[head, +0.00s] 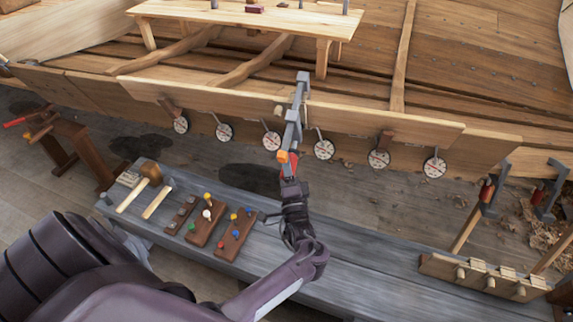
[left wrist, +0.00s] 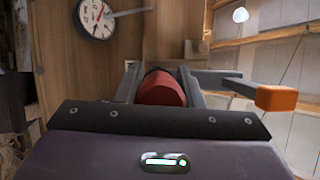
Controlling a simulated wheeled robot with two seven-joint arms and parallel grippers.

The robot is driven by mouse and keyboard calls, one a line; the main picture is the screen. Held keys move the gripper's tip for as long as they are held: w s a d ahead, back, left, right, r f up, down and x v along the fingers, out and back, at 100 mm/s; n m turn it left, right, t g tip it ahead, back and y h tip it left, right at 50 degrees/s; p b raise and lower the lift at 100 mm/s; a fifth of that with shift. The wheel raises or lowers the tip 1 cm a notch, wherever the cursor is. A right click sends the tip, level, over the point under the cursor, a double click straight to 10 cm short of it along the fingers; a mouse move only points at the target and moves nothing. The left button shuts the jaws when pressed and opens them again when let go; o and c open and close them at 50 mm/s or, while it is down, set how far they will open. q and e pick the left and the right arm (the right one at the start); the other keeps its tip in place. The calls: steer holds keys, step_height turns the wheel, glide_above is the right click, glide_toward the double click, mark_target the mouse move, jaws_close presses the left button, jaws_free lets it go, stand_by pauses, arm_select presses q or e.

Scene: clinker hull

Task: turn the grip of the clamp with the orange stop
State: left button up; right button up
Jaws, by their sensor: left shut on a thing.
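The clamp (head: 294,125) is a grey bar set over the top edge of the hull plank (head: 380,112), with an orange stop (head: 283,156) at its near end. In the left wrist view the orange stop (left wrist: 276,98) stands out to the right on a grey arm. The clamp's red grip (left wrist: 162,90) lies between the fingers of my left gripper (left wrist: 158,86). In the head view this gripper (head: 290,172) is at the clamp's near end, shut on the grip, which is partly hidden by the fingers. My right gripper is in neither view.
Several round dials (head: 323,149) hang along the plank on both sides of the clamp. Below is a grey bench (head: 370,270) with a mallet (head: 146,178), pegboards (head: 235,235) and a wooden rack (head: 485,277). Other clamps (head: 487,192) stand at the right. The bench's middle is mostly clear.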

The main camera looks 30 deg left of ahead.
arm_select(q)
steer(key=shift+s+f, duration=0.1)
steer(key=shift+f, duration=0.1)
steer(key=o, duration=1)
steer(key=shift+r, duration=0.15)
steer(key=b+v, duration=0.1)
steer(key=v, duration=0.7)
steer(key=shift+b, duration=0.35)
steer(key=shift+a, duration=0.1)
